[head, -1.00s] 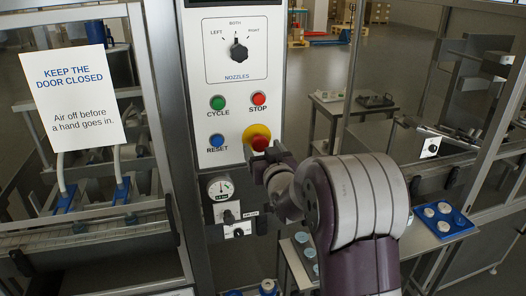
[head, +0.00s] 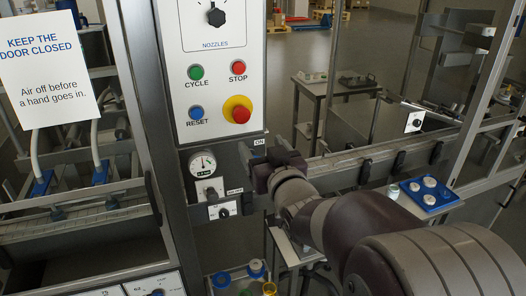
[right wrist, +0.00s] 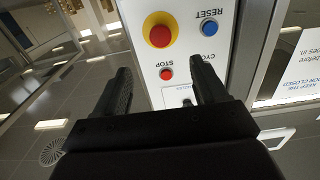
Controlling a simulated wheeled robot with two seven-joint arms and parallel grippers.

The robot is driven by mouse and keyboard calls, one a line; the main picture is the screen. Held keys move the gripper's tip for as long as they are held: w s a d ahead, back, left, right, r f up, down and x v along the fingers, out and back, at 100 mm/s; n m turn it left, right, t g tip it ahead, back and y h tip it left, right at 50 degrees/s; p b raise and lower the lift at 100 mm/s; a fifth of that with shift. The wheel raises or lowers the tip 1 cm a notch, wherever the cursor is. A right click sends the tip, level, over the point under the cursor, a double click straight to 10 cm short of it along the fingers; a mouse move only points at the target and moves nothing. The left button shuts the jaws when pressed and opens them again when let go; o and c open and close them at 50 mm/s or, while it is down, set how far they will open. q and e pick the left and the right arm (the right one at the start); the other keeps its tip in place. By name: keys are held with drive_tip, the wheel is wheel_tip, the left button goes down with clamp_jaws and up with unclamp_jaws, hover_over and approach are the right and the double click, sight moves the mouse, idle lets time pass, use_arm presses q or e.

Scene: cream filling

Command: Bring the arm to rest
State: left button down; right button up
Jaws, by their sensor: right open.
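My right gripper (head: 258,165) is open and empty in the head view, in front of the machine's post, below and right of the red emergency stop on its yellow ring (head: 238,110). It is apart from that button in the picture. In the right wrist view its two dark fingers (right wrist: 160,68) stand wide apart with nothing between them. The control panel (head: 222,75) shows upside down behind them, with the red and yellow button (right wrist: 159,33) above. My right arm reaches in from the lower right. My left gripper is not in view.
A gauge (head: 202,164) and small valve plates sit below the panel, close to the gripper. A blue tray (head: 430,194) with white-topped cups stands at right. Coloured pots (head: 256,268) stand low in the middle. A door notice (head: 40,65) hangs at left. A side table (head: 338,88) stands behind.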

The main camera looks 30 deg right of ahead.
idle(0.4)
drive_tip(key=s+f+g, duration=0.4)
drive_tip(key=f+g, duration=0.4)
drive_tip(key=f, duration=0.6)
drive_tip(key=s+a+f+n+g+y, duration=0.3)
drive_tip(key=s+a+f+g, duration=0.5)
drive_tip(key=a+f, duration=0.3)
drive_tip(key=s+a+y, duration=0.1)
drive_tip(key=a, duration=0.1)
drive_tip(key=shift+s+a+f, duration=0.15)
drive_tip(key=shift+a+f, duration=0.1)
drive_tip(key=shift+a, duration=0.05)
drive_tip(key=shift+d, duration=0.1)
drive_tip(key=shift+c, duration=0.4)
idle(1.4)
